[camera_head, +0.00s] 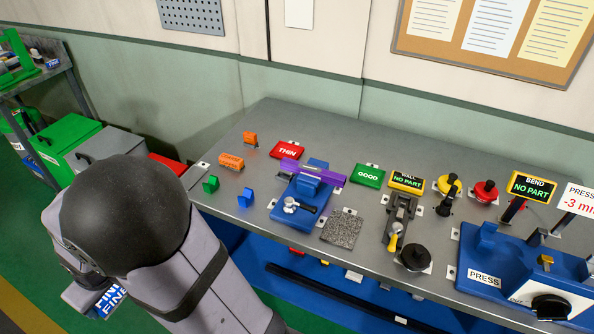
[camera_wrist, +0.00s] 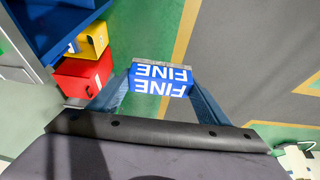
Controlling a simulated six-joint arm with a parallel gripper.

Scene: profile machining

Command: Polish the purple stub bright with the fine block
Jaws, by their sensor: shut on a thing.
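The purple stub (camera_head: 332,178) lies across the blue vise (camera_head: 297,211) on the grey workbench, in the head view. The vise hides part of it, and its surface finish is too small to judge. The fine block (camera_wrist: 160,84) is blue with white FINE lettering and a grey face along one edge. My gripper (camera_wrist: 158,92) is shut on it in the wrist view. In the head view the fine block (camera_head: 109,301) shows at lower left, held off the bench's left side, partly hidden by my arm.
On the workbench (camera_head: 265,235) are a red THIN sign (camera_head: 286,150), a green GOOD sign (camera_head: 367,175), a speckled grey plate (camera_head: 342,228) and a blue press (camera_head: 490,262). Red (camera_wrist: 80,78) and yellow (camera_wrist: 93,40) bins show in the wrist view. Open floor lies beyond the block.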

